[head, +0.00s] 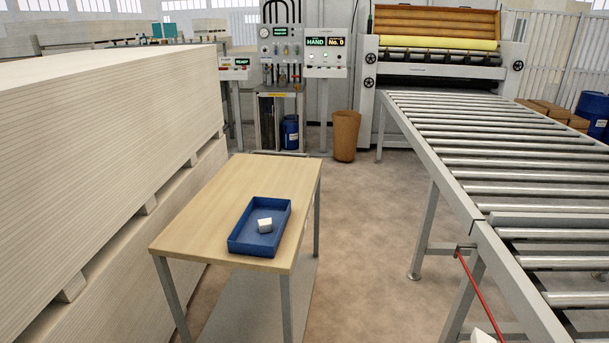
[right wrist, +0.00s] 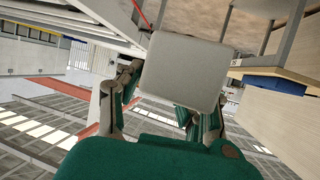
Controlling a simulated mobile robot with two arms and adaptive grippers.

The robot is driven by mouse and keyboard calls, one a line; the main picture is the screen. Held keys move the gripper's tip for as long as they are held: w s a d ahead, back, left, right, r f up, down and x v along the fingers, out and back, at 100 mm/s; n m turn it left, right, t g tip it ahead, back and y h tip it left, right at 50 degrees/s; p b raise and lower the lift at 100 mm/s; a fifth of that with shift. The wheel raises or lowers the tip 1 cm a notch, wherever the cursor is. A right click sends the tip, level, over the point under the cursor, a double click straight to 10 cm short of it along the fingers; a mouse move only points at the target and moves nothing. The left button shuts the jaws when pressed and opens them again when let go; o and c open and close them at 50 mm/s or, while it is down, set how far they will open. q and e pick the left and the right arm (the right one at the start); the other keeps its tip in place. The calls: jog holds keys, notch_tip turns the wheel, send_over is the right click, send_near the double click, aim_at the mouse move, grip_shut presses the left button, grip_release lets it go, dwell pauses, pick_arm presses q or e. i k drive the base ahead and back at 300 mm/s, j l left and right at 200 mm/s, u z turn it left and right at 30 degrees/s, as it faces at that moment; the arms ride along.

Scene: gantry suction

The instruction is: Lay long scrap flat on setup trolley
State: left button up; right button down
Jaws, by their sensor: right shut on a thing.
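The setup trolley (head: 190,225) has a pale wooden top on grey legs and stands left of centre in the head view. A blue tray (head: 240,245) with a small white block (head: 265,225) in it sits on the near right part of the top. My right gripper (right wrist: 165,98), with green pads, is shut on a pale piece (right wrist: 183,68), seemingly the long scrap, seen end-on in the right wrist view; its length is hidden. A small pale tip (head: 483,336) at the bottom edge of the head view may be the same piece. My left gripper is not in view.
A roller conveyor (head: 465,185) runs along the right, with a red bar (head: 480,292) beside its leg. Tall board stacks (head: 100,130) stand close on the left. A brown bin (head: 346,135) stands at the back. The floor between trolley and conveyor is clear.

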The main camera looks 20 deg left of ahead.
aim_at(274, 195)
jog(key=i+l, duration=0.1)
jog(key=i, duration=0.6)
jog(key=i+l, duration=0.1)
jog(key=i, duration=0.55)
jog(key=i+l, duration=0.1)
jog(key=i, duration=0.6)
jog(key=i+u, duration=0.3)
jog(key=u, duration=0.2)
jog(key=i+l+u, duration=0.1)
jog(key=i+u, duration=0.35)
jog(key=i+l+u, duration=0.15)
jog(key=u, duration=0.35)
